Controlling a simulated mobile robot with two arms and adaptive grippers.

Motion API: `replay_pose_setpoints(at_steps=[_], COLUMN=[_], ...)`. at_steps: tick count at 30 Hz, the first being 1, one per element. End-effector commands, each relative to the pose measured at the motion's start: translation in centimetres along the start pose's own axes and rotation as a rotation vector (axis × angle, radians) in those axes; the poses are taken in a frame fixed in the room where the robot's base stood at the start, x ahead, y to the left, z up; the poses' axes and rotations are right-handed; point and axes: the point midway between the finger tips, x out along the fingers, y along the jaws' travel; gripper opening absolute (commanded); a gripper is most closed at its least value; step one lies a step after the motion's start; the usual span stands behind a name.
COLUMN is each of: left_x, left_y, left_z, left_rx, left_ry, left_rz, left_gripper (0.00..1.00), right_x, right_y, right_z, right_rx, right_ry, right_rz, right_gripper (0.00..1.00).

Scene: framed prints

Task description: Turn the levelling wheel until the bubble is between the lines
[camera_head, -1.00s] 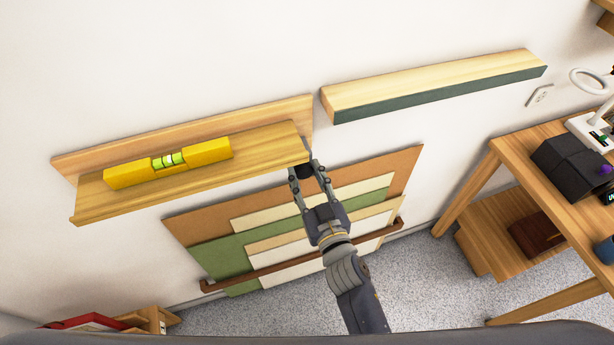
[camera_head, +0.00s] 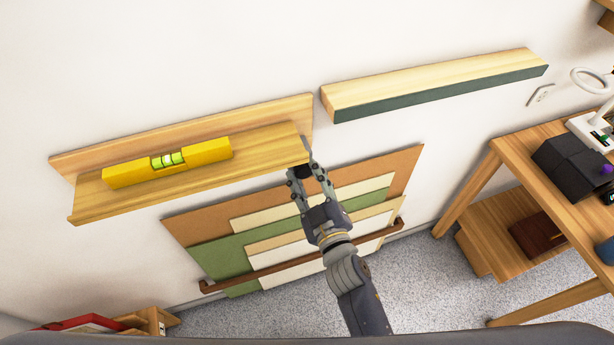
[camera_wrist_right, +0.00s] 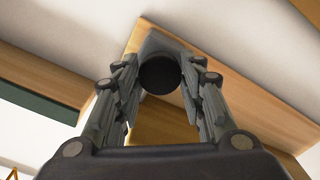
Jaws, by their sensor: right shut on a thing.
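A yellow spirit level (camera_head: 205,153) lies on a wooden wall ledge (camera_head: 250,150) at the left of the head view. Its green vial (camera_head: 168,160) is in the middle of its body; the bubble's exact place between the lines is too small to tell. A dark round levelling wheel (camera_head: 304,171) sits under the ledge's right end; it also shows in the right wrist view (camera_wrist_right: 160,75). My right gripper (camera_head: 306,172) is shut on the wheel, one finger on each side. My left gripper is not in view.
A second wooden ledge (camera_head: 430,85) with a dark front edge is on the wall to the right. Coloured boards (camera_head: 225,255) lean below in a brown rack. A wooden desk (camera_head: 520,150) with a black box stands at the right. Grey carpet is clear between.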

Motion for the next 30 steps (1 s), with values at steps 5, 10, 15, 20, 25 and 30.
replay_pose_setpoints(at_steps=[5,10,15,20,25,30], left_x=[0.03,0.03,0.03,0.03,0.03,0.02], left_y=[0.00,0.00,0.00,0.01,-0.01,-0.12], left_z=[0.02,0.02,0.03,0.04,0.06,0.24], left_rx=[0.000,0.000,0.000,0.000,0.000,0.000], left_ry=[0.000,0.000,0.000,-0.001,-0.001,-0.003], left_rz=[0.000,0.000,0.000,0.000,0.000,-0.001], left_gripper=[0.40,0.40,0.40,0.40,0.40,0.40], right_x=[0.00,-0.01,-0.01,-0.01,-0.01,-0.55], right_y=[-0.02,-0.02,-0.02,-0.02,-0.01,-0.05], right_z=[0.02,0.02,0.02,0.02,0.01,0.07], right_rx=[-0.018,-0.018,-0.018,-0.017,-0.017,-0.016], right_ry=[0.000,0.000,0.000,0.000,0.000,-0.001], right_rz=[-0.001,-0.001,-0.001,-0.001,0.000,-0.001], right_gripper=[0.13,0.13,0.44,0.57,0.57,0.57])
